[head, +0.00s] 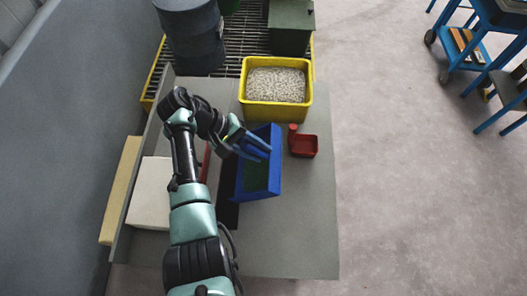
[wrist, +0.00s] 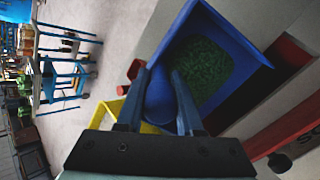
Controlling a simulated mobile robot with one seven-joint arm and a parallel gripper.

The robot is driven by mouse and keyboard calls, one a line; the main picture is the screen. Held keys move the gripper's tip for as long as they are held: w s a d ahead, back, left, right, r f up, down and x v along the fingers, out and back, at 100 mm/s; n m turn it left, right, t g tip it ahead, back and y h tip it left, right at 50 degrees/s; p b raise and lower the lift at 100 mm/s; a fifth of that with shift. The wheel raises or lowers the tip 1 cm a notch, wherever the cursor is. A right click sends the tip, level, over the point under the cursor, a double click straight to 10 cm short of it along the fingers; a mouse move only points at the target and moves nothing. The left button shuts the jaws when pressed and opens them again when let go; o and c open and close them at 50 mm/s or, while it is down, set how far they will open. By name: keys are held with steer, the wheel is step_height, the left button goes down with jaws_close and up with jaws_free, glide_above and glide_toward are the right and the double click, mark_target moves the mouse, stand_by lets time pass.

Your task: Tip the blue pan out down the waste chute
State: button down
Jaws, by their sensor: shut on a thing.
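The blue pan (head: 277,172) is a deep, open box with green granules in its bottom. It fills the upper middle of the wrist view (wrist: 240,62), with the granules still inside. My gripper (head: 262,147) is at the pan's far end in the head view. In the wrist view its two fingers (wrist: 158,92) are shut on the pan's blue handle. A dark opening (head: 228,214), possibly the waste chute, lies just left of the pan, partly hidden by it. I cannot tell whether the pan touches the bench.
A yellow tub (head: 276,109) of pale pellets stands beyond the pan. A small red scoop-like container (head: 303,146) sits to its right. A white block (head: 150,195) and a red bar (head: 205,163) are left. The grey bench (head: 290,235) is clear in front.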

steer(key=shift+a+h+b, duration=0.8)
steer(key=shift+a+b, duration=0.45)
steer(key=shift+b, duration=0.5)
steer(key=shift+r, duration=0.1)
